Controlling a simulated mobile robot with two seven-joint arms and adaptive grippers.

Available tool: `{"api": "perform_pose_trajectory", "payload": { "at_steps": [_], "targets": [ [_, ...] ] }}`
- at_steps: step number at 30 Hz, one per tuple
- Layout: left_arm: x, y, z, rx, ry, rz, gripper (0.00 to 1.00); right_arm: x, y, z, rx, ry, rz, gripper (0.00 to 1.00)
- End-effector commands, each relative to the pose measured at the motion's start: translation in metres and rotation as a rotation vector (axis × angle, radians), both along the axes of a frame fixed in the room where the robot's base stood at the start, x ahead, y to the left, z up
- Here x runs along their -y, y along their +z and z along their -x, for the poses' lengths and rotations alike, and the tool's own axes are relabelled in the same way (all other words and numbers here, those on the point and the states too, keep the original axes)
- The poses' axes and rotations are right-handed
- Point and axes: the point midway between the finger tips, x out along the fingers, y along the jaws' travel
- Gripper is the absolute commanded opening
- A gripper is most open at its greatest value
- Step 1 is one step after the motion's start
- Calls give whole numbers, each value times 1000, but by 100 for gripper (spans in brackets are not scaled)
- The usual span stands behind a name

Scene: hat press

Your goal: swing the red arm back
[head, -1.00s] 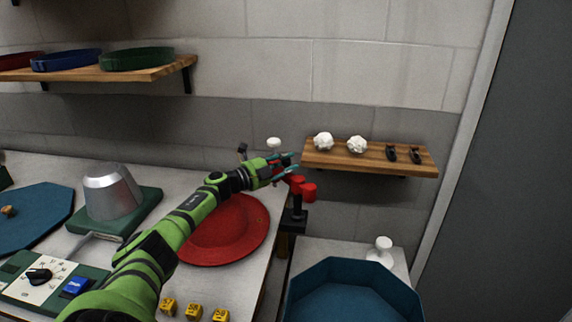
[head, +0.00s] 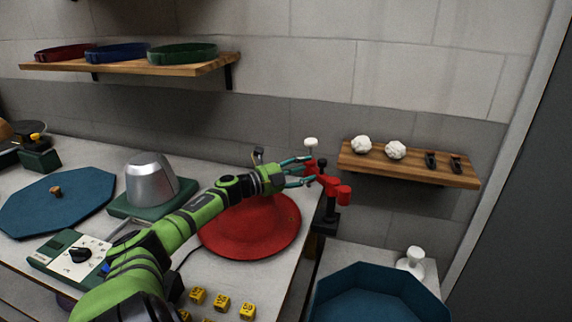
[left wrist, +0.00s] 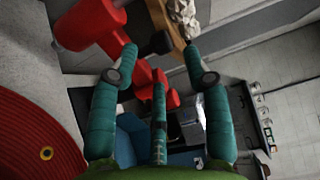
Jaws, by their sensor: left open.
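The red arm (head: 329,183) stands on a black post (head: 325,222) at the right end of the worktable, with a round red end towards the right. My left gripper (head: 308,171) is open at the left end of the red arm, its fingers spread close to the red part. The left wrist view shows a large red cylinder (left wrist: 88,22) at the upper left and another red part (left wrist: 150,78) between and behind the open fingers (left wrist: 160,65). I cannot tell whether a finger touches the red arm. My right gripper is not in view.
A red hat brim (head: 250,240) lies under my left forearm. A wooden shelf (head: 400,176) with white lumps and black clips hangs right of the red arm. A blue octagonal tub (head: 380,280) stands below. A silver hat block (head: 150,180) stands left.

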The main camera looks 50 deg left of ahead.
Motion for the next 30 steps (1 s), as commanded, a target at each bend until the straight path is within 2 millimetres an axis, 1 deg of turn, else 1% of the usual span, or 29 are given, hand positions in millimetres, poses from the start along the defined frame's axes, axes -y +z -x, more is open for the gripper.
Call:
{"api": "perform_pose_trajectory", "payload": {
  "at_steps": [1, 6, 12, 18, 26, 27, 29, 30],
  "targets": [
    [-1, -2, 7, -4, -2, -3, 48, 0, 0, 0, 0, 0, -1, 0],
    [-5, -1, 27, -4, -1, -3, 48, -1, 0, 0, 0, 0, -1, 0],
    [-9, -1, 45, -2, 0, 0, 48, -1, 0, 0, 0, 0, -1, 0],
    [-11, 1, 53, 0, -1, -1, 48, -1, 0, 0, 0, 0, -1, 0],
    [-11, 1, 53, 1, -1, -1, 48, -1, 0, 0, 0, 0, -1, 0],
    [-11, 1, 53, 1, -1, -1, 40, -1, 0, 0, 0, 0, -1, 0],
    [-11, 3, 53, 1, -1, -1, 16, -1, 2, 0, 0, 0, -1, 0],
    [-11, 7, 53, 1, -1, -1, 0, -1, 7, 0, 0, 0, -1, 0]
  ]
}}
